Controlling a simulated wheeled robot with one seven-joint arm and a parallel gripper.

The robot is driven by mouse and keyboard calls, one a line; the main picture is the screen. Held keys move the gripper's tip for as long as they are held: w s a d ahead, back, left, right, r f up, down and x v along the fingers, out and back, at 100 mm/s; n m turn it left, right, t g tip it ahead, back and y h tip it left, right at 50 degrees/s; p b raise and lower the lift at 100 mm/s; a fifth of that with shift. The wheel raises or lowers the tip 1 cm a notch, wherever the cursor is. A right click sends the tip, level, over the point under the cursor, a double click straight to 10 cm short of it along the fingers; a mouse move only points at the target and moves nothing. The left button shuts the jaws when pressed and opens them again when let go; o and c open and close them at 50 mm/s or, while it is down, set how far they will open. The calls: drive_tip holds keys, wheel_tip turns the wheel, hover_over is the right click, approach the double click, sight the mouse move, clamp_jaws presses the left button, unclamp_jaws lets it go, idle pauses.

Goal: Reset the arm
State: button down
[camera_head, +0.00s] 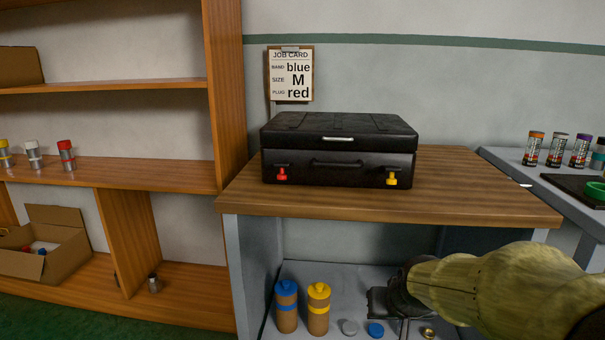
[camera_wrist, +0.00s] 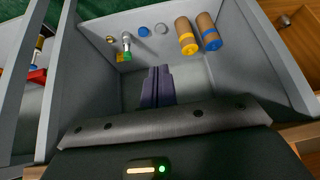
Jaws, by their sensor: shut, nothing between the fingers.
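My arm reaches in from the lower right of the head view, with my gripper (camera_head: 376,301) low in front of the workbench's lower shelf. In the wrist view my gripper (camera_wrist: 157,72) points into the grey shelf bay. Its dark fingers are together with nothing between them. Two brown cylinders stand in the bay: one with a blue cap and band (camera_head: 287,308), one with a yellow cap and band (camera_head: 318,310). The fingers are apart from both.
A grey disc (camera_head: 350,327), a blue disc (camera_head: 375,329) and a silver-and-green piece (camera_wrist: 126,46) are on the lower shelf. A black case (camera_head: 338,150) sits on the wooden bench top (camera_head: 470,195). A job card (camera_head: 290,75) reads blue, M, red. Grey walls flank the bay.

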drive_tip(key=s+a+f+g+p, duration=0.1)
drive_tip(key=s+f+g+p, duration=0.15)
drive_tip(key=s, duration=0.35)
drive_tip(key=s+a+f+g+p, duration=0.1)
drive_tip(key=s+g+p, duration=0.1)
drive_tip(key=s+p, duration=0.3)
wheel_tip(320, 180, up, 37)
drive_tip(key=p, duration=3.5)
drive_tip(key=shift+s+d+r+n+p, duration=0.2)
drive_tip(key=shift+s+n+p, duration=0.05)
drive_tip(key=shift+n+p, duration=0.1)
drive_tip(key=shift+t, duration=0.25)
